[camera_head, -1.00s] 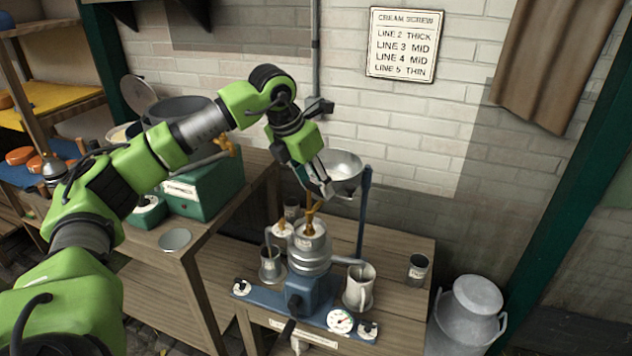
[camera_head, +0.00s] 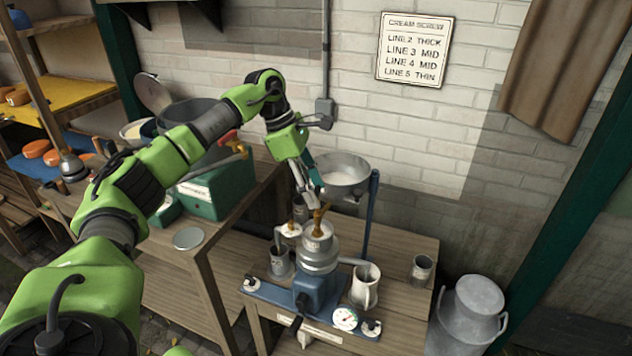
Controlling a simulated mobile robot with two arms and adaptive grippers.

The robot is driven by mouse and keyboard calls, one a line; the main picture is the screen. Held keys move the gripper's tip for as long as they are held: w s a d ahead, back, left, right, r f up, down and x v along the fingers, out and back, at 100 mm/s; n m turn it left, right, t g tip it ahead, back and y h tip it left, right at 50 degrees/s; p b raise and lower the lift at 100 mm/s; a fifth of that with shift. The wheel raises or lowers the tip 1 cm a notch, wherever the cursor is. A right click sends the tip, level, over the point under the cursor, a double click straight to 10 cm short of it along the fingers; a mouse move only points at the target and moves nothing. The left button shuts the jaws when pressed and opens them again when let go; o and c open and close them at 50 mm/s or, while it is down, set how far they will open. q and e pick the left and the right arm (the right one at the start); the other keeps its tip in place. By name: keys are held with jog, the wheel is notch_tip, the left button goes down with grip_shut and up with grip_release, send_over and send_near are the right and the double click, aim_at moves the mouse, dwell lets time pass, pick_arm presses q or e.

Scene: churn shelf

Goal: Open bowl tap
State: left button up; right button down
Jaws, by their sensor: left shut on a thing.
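The metal supply bowl (camera_head: 349,178) sits on a blue post (camera_head: 370,215) above the separator (camera_head: 319,262). The brass bowl tap (camera_head: 319,214) shows below the bowl's left side, over the separator's open top. My left gripper (camera_head: 311,201) comes down from above at the bowl's left side. Its fingers are shut on the bowl tap, and they hide the tap's upper part and handle. My right gripper is not in view.
Metal jugs stand on both sides of the separator, the right one (camera_head: 364,288) with a handle. A metal cup (camera_head: 421,270) stands further right. A milk can (camera_head: 472,305) is on the floor. A green box (camera_head: 215,190) and large pot (camera_head: 190,120) are left.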

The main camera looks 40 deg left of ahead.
pick_arm(q)
jog(key=shift+a+m+g+p, duration=0.25)
jog(key=shift+m+g+p, duration=0.25)
jog(key=shift+m, duration=0.7)
jog(key=o, duration=1.1)
jog(key=v, duration=1.2)
jog(key=shift+a, duration=0.1)
